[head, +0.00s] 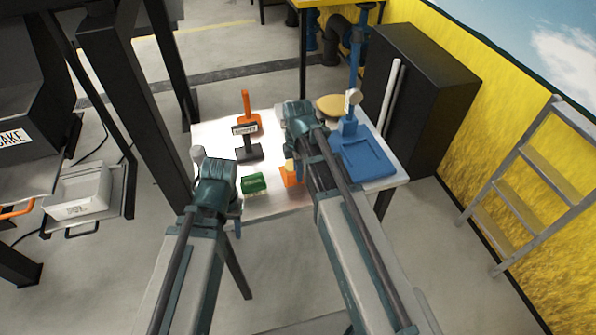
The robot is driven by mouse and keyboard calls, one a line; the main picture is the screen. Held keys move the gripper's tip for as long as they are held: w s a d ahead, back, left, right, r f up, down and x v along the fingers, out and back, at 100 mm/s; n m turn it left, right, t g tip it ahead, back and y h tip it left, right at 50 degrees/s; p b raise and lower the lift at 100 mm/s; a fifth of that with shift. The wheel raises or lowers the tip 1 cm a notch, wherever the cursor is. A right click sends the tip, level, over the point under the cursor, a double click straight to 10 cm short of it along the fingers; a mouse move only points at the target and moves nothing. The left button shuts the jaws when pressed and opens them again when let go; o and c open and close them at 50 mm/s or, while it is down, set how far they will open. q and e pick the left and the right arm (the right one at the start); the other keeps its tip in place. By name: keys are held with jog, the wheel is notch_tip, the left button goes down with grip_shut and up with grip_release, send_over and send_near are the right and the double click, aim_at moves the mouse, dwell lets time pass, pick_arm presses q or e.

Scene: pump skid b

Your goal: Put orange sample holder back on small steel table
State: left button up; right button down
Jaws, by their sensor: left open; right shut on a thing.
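The small steel table (212,135) stands in front of me with several objects on it. The orange sample holder (290,178) shows at the table's front part, just left of my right arm, which hides some of it. My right gripper (297,172) reaches down beside the holder and is shut on it. I cannot tell whether the holder touches the tabletop. My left gripper (237,228) is open and empty at the table's front left edge, mostly hidden by its own wrist.
A black cabinet (430,95) and ladder (520,185) stand right. Bare tabletop shows at left.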

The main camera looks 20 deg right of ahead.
jog(key=shift+f+b, duration=1.55)
jog(key=shift+f, duration=0.25)
jog(key=shift+f, duration=0.2)
jog(key=c, duration=0.7)
grip_release()
jog(key=shift+c, duration=0.2)
notch_tip(320, 180, up, 14)
jog(key=p, duration=1.3)
jog(key=shift+f, duration=0.1)
